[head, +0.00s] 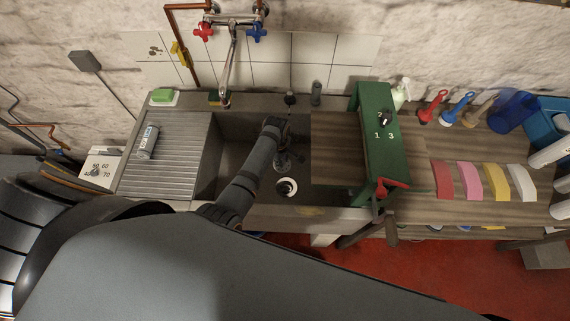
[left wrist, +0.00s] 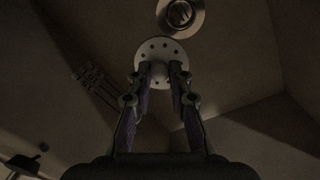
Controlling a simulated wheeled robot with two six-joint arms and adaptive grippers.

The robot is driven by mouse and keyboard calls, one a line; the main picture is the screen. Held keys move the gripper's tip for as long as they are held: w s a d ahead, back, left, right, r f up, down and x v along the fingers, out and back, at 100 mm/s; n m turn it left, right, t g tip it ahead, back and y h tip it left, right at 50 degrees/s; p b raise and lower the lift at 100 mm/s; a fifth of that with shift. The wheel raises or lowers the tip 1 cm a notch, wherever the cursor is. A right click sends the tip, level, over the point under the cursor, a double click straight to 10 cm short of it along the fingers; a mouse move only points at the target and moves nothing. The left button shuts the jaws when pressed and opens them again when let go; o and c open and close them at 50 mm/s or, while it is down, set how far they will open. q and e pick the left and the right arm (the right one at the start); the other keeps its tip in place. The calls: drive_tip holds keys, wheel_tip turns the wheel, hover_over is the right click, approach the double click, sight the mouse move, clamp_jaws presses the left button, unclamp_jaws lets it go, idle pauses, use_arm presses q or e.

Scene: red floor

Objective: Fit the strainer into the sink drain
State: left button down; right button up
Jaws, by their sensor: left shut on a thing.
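The strainer is a pale round disc with small holes and a centre knob. It shows below my left gripper (head: 285,180) in the head view (head: 293,191) and at the fingertips in the left wrist view (left wrist: 152,46). My left gripper (left wrist: 160,72) is shut on the strainer's knob, inside the sink basin (head: 232,150). The drain (left wrist: 181,14), a metal ring with a dark barred centre, lies just beyond the strainer at the top of the left wrist view. The two discs appear offset. I cannot make out the drain in the head view. My right gripper is not in view.
The tap (head: 232,60) hangs over the back of the sink. A ribbed drainboard (head: 165,180) with a can (head: 148,141) is at left. A wooden board (head: 335,150) and a green stand (head: 385,150) are at right. Basin walls surround my gripper.

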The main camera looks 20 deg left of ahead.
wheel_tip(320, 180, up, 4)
drive_tip(key=p, duration=0.2)
use_arm(q)
drive_tip(key=s+f+n+b, duration=0.1)
drive_tip(key=f+b, duration=0.1)
drive_tip(key=f, duration=0.1)
drive_tip(key=s+d+f+n+h+b, duration=0.1)
drive_tip(key=f+n+b, duration=0.1)
drive_tip(key=f, duration=0.1)
drive_tip(key=s+d+f+n+b, duration=0.1)
drive_tip(key=f+b, duration=0.2)
drive_tip(key=shift+s+d+f+n+h, duration=0.15)
drive_tip(key=shift+s+f+n+h, duration=0.15)
drive_tip(key=shift+n+h, duration=0.1)
drive_tip(key=shift+f+b, duration=0.3)
drive_tip(key=shift+f, duration=0.25)
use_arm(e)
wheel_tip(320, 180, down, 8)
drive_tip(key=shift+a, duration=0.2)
use_arm(q)
drive_tip(key=shift+r, duration=0.1)
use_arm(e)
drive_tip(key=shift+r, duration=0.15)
use_arm(q)
drive_tip(key=shift+r+p, duration=0.1)
drive_tip(key=shift+p, duration=0.25)
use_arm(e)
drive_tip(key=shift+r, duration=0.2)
